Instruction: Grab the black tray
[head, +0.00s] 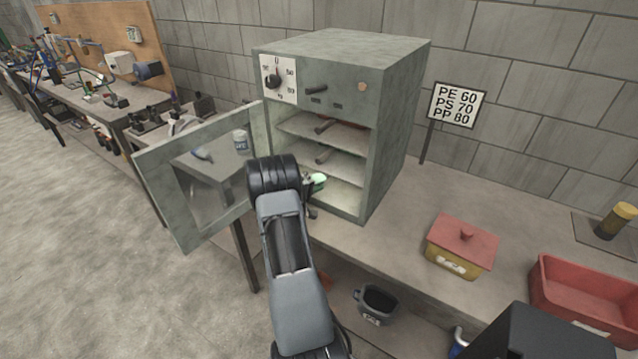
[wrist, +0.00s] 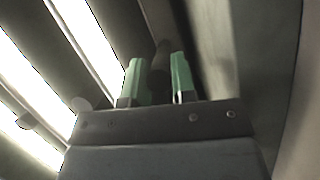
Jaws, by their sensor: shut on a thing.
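My gripper (head: 316,182) is at the open front of the grey oven, at its lowest level. In the wrist view its two green fingers (wrist: 160,82) are shut on a dark, rounded handle (wrist: 160,58). The handle looks like part of a tray, but the tray's body is hidden or too dark to make out. In the head view my arm covers part of the lower opening.
The oven (head: 398,120) stands on a bench, its glazed door (head: 160,185) swung open to the left. A sign (head: 457,105), a yellow box with red lid (head: 461,245) and a red bin (head: 580,300) are to the right. A dark mug-like pot (head: 376,302) sits below.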

